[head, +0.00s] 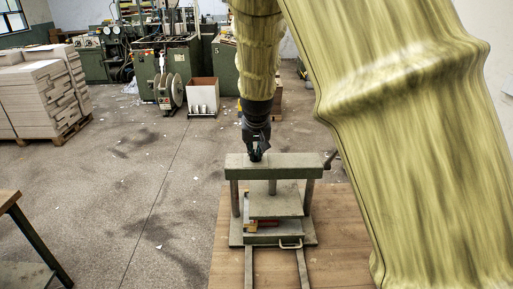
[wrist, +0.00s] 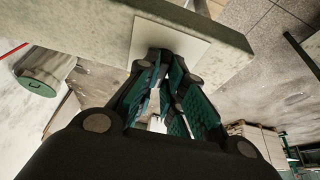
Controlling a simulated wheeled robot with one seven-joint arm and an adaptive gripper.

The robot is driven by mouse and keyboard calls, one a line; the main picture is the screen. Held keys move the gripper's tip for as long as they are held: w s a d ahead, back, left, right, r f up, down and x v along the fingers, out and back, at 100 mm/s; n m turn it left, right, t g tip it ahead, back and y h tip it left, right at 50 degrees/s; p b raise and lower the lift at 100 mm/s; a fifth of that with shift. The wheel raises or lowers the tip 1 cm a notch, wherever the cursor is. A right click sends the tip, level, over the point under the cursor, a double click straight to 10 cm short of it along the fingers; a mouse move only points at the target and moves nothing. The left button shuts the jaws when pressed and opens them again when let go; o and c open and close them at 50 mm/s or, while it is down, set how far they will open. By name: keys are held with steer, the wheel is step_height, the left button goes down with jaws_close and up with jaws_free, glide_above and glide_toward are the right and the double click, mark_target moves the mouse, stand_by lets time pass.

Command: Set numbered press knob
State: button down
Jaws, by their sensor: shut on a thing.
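My gripper (head: 256,156) points down at the left part of the crossbeam's top. In the wrist view, my gripper (wrist: 160,62) has its dark green-padded fingers close together at a pale square plate (wrist: 195,47) on the beam (wrist: 105,22). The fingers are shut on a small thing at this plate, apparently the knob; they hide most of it. A pale piece (wrist: 156,123) shows between the fingers. No numbers are readable.
Two rails (head: 303,268) run from the press toward me. A red item (head: 263,225) lies under the plate. A table (head: 30,240) stands at left, board stacks (head: 40,95) farther back. The floor between is mostly clear.

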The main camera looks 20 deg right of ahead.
steer(key=shift+s+f, duration=0.1)
steer(key=shift+f, duration=0.1)
stand_by(0.3)
steer(key=c, duration=1.6)
jaws_free()
steer(key=shift+o, duration=0.4)
steer(key=shift+r, duration=0.1)
steer(key=v, duration=1.1)
steer(key=shift+r, duration=0.4)
